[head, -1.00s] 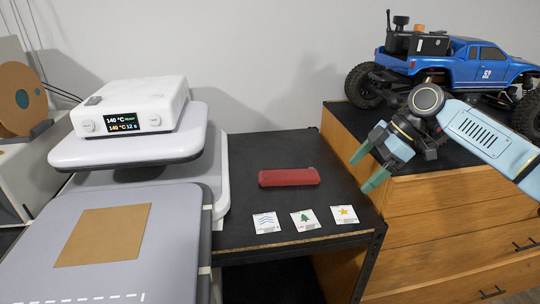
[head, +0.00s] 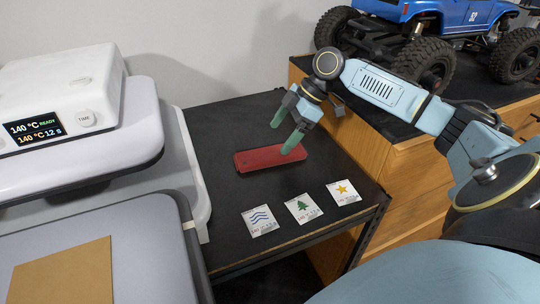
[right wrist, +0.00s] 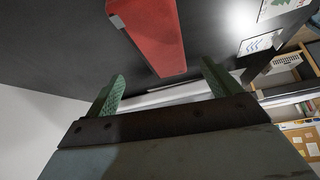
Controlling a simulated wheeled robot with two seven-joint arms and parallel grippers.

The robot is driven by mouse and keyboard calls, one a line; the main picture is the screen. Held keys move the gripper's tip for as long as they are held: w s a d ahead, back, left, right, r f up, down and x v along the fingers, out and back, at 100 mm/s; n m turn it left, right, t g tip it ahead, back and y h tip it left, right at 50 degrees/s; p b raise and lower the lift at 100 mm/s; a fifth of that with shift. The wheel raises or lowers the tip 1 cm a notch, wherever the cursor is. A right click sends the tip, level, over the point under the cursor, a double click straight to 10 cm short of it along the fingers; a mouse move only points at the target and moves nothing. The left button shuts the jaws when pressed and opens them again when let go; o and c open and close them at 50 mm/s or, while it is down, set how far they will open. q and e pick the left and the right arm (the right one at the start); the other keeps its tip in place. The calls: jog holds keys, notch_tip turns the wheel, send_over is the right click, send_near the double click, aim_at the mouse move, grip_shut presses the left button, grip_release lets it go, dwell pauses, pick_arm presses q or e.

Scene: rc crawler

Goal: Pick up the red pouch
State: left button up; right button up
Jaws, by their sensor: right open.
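The red pouch (head: 268,158) lies flat on the dark table (head: 222,207) in the head view, long and narrow. My right gripper (head: 284,135) is over the pouch's far right part, fingers pointing down, open. One fingertip overlaps the pouch in the picture; I cannot tell whether it touches. In the right wrist view the red pouch (right wrist: 153,30) lies beyond the two green fingertips (right wrist: 163,85), in line with the space between them, with nothing held. My left gripper is not in view.
Three cards, with waves (head: 260,220), a tree (head: 303,207) and a star (head: 343,191), lie near the table's front edge. A white heat press (head: 75,100) stands at left. A blue crawler (head: 430,40) stands on the wooden cabinet (head: 395,160) at right.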

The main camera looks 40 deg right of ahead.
aim_at(271, 152)
jog(key=x, duration=0.5)
jog(key=shift+s+f, duration=0.2)
jog(key=shift+f, duration=0.2)
jog(key=c, duration=1.1)
jog(key=shift+o, duration=0.2)
jog(key=shift+r, duration=0.1)
